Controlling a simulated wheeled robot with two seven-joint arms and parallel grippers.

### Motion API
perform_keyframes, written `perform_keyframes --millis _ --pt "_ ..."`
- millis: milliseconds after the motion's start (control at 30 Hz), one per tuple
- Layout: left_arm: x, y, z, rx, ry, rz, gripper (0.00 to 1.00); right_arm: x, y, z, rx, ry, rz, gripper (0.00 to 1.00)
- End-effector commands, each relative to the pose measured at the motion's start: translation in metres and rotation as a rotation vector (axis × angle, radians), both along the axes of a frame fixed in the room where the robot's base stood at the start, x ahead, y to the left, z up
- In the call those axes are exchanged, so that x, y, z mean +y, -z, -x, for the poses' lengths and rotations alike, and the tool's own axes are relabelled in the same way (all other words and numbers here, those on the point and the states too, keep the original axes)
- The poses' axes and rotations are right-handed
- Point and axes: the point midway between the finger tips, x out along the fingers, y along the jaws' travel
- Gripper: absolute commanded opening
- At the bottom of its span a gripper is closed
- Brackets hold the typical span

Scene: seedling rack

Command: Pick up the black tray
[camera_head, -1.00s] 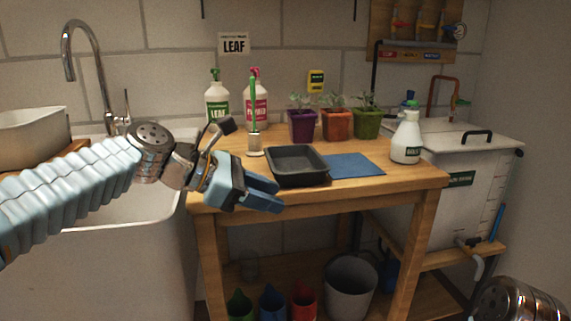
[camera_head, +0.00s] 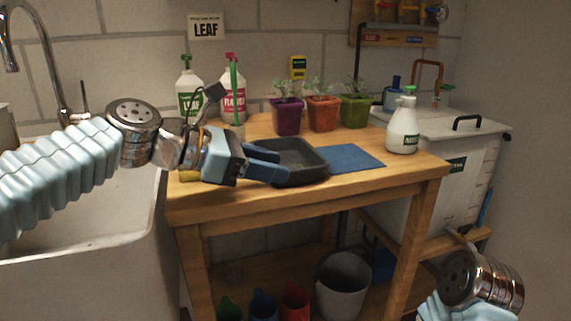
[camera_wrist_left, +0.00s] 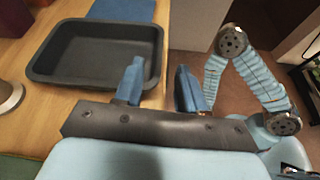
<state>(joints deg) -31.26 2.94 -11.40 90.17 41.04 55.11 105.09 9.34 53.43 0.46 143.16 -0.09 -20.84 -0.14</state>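The black tray (camera_head: 300,172) is an empty, shallow rectangular pan on the wooden table. It also shows in the left wrist view (camera_wrist_left: 88,82), at the upper left. My left gripper (camera_head: 268,163) is at the tray's left front side, partly covering it in the head view. In the wrist view its two blue fingers (camera_wrist_left: 160,85) are apart with nothing between them. One finger is near the tray's near right corner; I cannot tell if it touches. My right arm shows at the lower right of the head view, but its gripper is out of frame.
A blue mat (camera_head: 352,158) lies right of the tray. Behind stand purple (camera_head: 286,117), orange (camera_head: 323,115) and green (camera_head: 355,112) seedling pots. A white spray bottle (camera_head: 403,130) stands at right. Bottles (camera_head: 188,90) stand at the back left. A sink (camera_head: 90,220) is at left.

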Motion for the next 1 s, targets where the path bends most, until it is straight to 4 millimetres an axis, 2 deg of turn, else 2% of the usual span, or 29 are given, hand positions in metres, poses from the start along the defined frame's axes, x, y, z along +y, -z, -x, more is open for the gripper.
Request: perform_keyframes --millis 167,367,600,867,1000 --pt "-0.014 0.007 -0.006 0.001 0.001 -0.002 0.40 -0.001 0.002 0.000 0.000 0.001 0.001 0.43" --pt "-0.042 0.018 -0.017 0.001 0.002 -0.001 0.40 -0.002 0.006 -0.001 -0.002 0.003 0.002 0.43" --pt "-0.045 0.018 -0.019 0.000 -0.001 0.000 0.40 -0.002 0.005 -0.001 -0.002 0.003 0.003 0.43" --pt "-0.045 0.019 -0.019 0.000 -0.001 0.000 0.01 -0.002 0.005 -0.001 -0.002 0.003 0.002 0.43" --pt "-0.045 0.019 -0.019 0.000 -0.001 0.000 0.00 -0.002 0.005 -0.001 -0.002 0.003 0.002 0.43"
